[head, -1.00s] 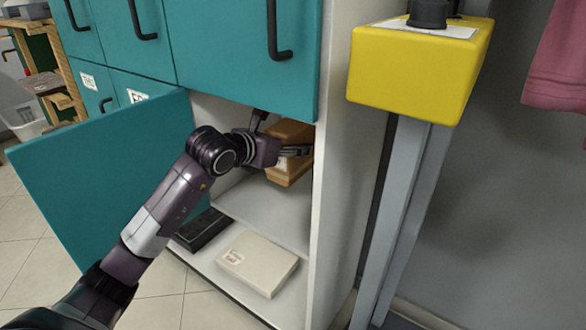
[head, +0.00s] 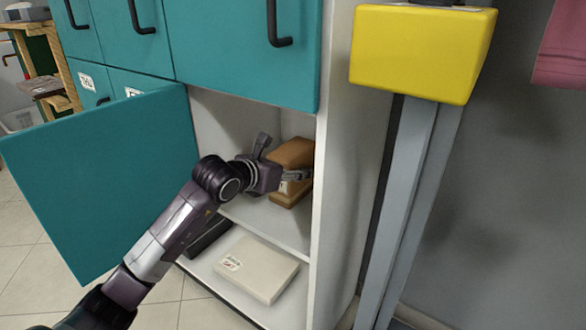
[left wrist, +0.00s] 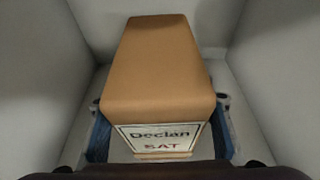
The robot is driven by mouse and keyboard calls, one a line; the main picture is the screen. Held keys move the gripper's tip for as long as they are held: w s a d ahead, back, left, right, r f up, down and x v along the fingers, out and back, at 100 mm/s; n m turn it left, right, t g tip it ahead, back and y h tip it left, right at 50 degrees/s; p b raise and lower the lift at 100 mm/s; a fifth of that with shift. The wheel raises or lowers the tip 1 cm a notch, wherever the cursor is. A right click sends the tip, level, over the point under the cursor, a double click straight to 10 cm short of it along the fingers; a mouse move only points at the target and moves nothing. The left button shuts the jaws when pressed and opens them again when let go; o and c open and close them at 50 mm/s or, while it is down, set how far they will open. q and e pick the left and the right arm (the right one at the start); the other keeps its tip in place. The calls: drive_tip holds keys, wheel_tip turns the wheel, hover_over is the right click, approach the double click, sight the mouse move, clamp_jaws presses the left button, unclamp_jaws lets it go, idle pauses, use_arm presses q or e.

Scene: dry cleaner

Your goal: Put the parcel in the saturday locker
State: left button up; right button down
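The parcel (head: 291,155) is a brown box inside the open locker compartment, and it appears to rest on the upper shelf (head: 270,228). In the left wrist view the parcel (left wrist: 160,65) lies lengthwise ahead, its near end labelled "Declan SAT". My left gripper (head: 280,158) reaches into the compartment. Its fingers (left wrist: 160,148) stand on either side of the parcel's near end, with narrow gaps seeming to show beside the label. The teal door (head: 100,175) of this compartment is swung open to the left; its label is not visible. My right gripper is not in view.
Below the shelf lie a pale labelled box (head: 256,268) and a dark box (head: 205,238). Closed teal doors with black handles are above and left. A white side wall (head: 340,190) bounds the compartment on the right, with a yellow box (head: 422,52) on a grey post beyond.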

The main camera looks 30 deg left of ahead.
use_arm(q)
drive_tip(key=o, duration=0.5)
drive_tip(key=shift+r, duration=0.15)
drive_tip(key=p+v, duration=0.2)
drive_tip(key=v, duration=1)
drive_tip(key=shift+p, duration=0.3)
